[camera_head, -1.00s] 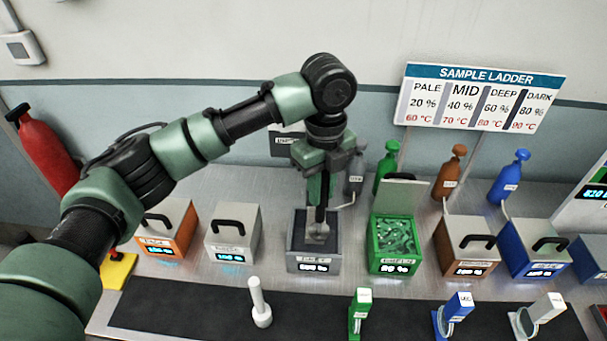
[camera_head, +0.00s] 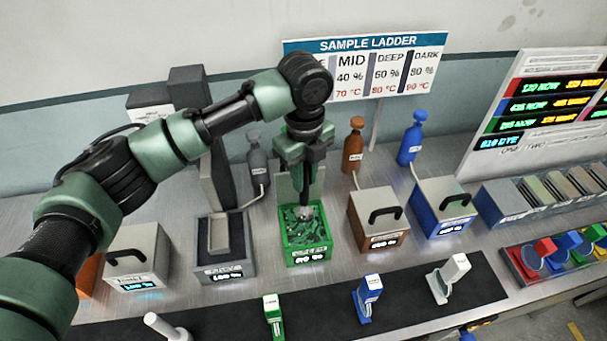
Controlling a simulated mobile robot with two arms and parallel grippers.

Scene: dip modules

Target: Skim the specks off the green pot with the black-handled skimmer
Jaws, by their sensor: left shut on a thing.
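The green pot (camera_head: 283,246) stands open in the middle of the work surface in the head view, its lid raised at the back. Dark specks lie over its green contents. My left gripper (camera_head: 305,182) is above the pot, shut on the black-handled skimmer (camera_head: 303,212). The skimmer hangs upright with its grey head down inside the pot's opening, at the contents; whether it touches them I cannot tell. My gripper and arm hide part of the skimmer and the raised lid. My right gripper is out of view.
An open grey pot (camera_head: 225,267) stands just left. Closed brown (camera_head: 378,239) and blue (camera_head: 440,229) boxes stand right. Brown (camera_head: 354,145) and blue (camera_head: 412,138) bottles stand behind. Small handled tools, including a green one (camera_head: 273,315), stand on the dark front strip (camera_head: 410,305).

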